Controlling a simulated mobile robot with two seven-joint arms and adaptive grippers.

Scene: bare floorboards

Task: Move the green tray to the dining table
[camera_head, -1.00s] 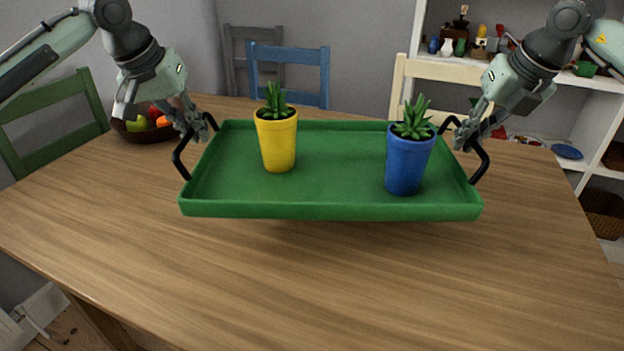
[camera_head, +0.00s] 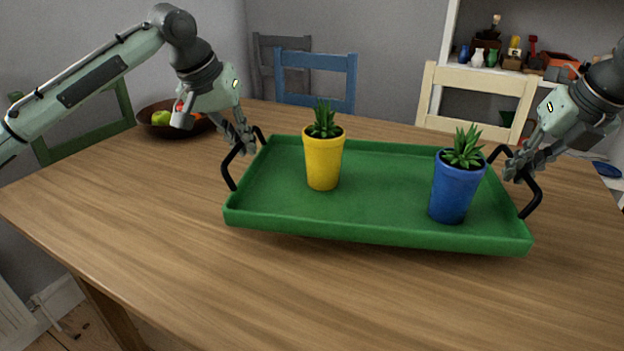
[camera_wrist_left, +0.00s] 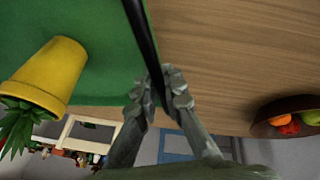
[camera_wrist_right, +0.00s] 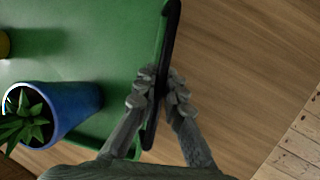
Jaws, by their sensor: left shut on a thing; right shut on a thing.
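The green tray (camera_head: 390,236) is over the wooden dining table (camera_head: 200,265), low above it or touching; I cannot tell which. It carries a yellow pot with a plant (camera_head: 323,162) and a blue pot with a plant (camera_head: 453,190), both upright. My left gripper (camera_head: 243,143) is shut on the tray's left black handle (camera_head: 228,168), also in the left wrist view (camera_wrist_left: 143,40). My right gripper (camera_head: 515,170) is shut on the right black handle (camera_head: 532,197), also in the right wrist view (camera_wrist_right: 165,50).
A fruit bowl (camera_head: 160,125) stands on the table behind my left gripper. Green, blue (camera_head: 318,75) and cream (camera_head: 475,100) chairs stand around the table. A white shelf with small items is at the back right. The front tabletop is clear.

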